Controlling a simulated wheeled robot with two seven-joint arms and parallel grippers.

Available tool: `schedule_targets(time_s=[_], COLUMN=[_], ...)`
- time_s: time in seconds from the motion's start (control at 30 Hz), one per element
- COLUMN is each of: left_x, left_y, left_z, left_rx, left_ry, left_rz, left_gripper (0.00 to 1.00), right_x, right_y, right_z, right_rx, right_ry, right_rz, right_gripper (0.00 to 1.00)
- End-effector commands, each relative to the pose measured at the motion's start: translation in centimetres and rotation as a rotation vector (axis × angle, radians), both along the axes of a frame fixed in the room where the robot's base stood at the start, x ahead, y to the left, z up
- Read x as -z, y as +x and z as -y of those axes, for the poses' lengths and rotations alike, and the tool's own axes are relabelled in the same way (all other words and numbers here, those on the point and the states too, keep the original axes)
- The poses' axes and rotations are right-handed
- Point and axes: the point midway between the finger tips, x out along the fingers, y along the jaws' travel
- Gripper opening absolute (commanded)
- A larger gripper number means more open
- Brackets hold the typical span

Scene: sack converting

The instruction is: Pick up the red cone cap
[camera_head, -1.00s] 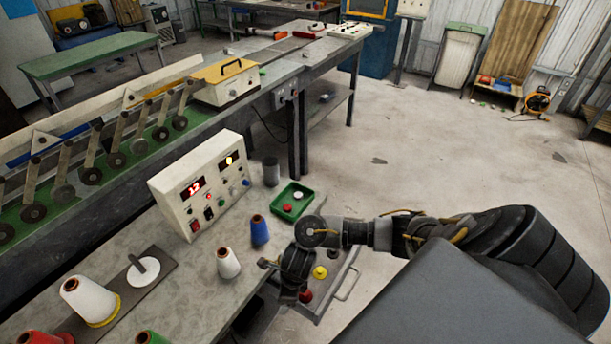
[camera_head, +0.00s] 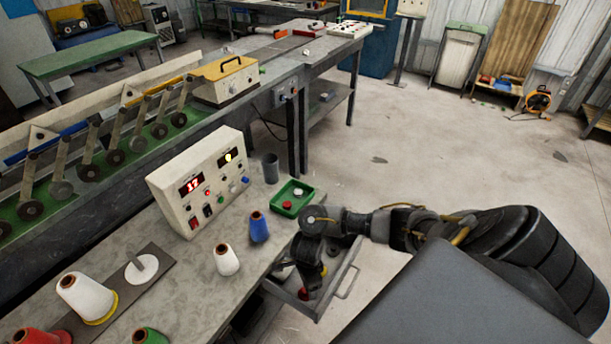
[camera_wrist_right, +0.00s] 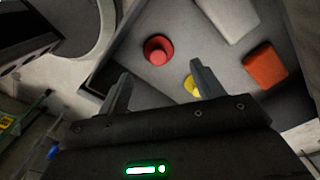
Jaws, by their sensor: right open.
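A round red cone cap (camera_wrist_right: 157,50) lies in the open grey drawer (camera_wrist_right: 232,68) in the right wrist view. In the head view it shows low in the drawer (camera_head: 303,293), just below my right gripper. My right gripper (camera_wrist_right: 160,72) is open and empty. Its fingers point towards the red cap, which appears between and beyond the tips, apart from them. A yellow cap (camera_wrist_right: 190,85) lies beside the right finger, partly hidden by it. In the head view my right wrist hides part of the drawer. My left gripper is not in view.
The drawer also holds an orange-red block (camera_wrist_right: 265,66) and a pale block (camera_wrist_right: 228,16). On the bench above stand a blue cone (camera_head: 259,227), a white cone (camera_head: 226,260), a green tray (camera_head: 307,203) and a control box (camera_head: 170,182). Open floor lies right.

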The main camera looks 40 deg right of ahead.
Motion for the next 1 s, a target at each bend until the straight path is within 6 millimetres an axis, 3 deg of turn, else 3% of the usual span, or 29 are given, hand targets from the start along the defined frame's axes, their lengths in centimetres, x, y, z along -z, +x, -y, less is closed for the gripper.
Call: schedule_targets(time_s=[0.4,0.7,1.0], left_x=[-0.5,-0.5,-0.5], left_y=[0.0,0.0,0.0], left_z=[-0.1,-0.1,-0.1], left_rx=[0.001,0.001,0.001], left_ry=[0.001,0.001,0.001], left_rz=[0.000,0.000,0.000], left_gripper=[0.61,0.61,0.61], right_x=[4.7,5.2,5.1], right_y=[0.0,0.1,0.1], right_z=[-0.4,-0.4,-0.4], right_rx=[0.003,0.001,0.001], right_ry=[0.002,0.001,0.001], right_rz=[-0.002,0.001,0.001], right_gripper=[0.67,0.67,0.28])
